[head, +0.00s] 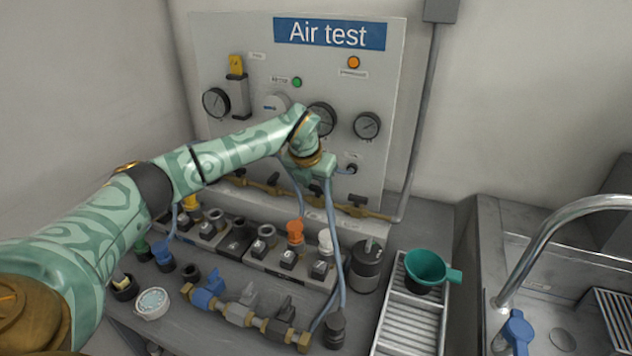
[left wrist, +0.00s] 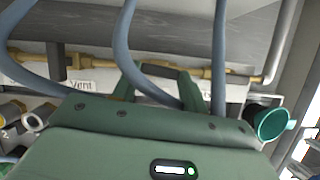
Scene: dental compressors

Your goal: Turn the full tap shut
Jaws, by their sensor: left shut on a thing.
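A brass pipe (head: 376,213) with several dark-handled taps runs along the foot of the white Air test panel (head: 240,35). My left gripper (head: 314,172) is at this pipe, in front of the panel. In the left wrist view its two green fingers (left wrist: 160,88) stand on either side of a dark tap handle (left wrist: 158,69) on the brass pipe, and they are shut on it. The label under this tap is hidden by my gripper. A "Vent" label (left wrist: 82,86) shows to the left of the fingers. My right gripper is not in view.
Blue-grey hoses (head: 338,245) hang close beside my gripper. Blocks with coloured fittings (head: 295,232) and a row of brass valves (head: 245,315) lie on the bench below.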

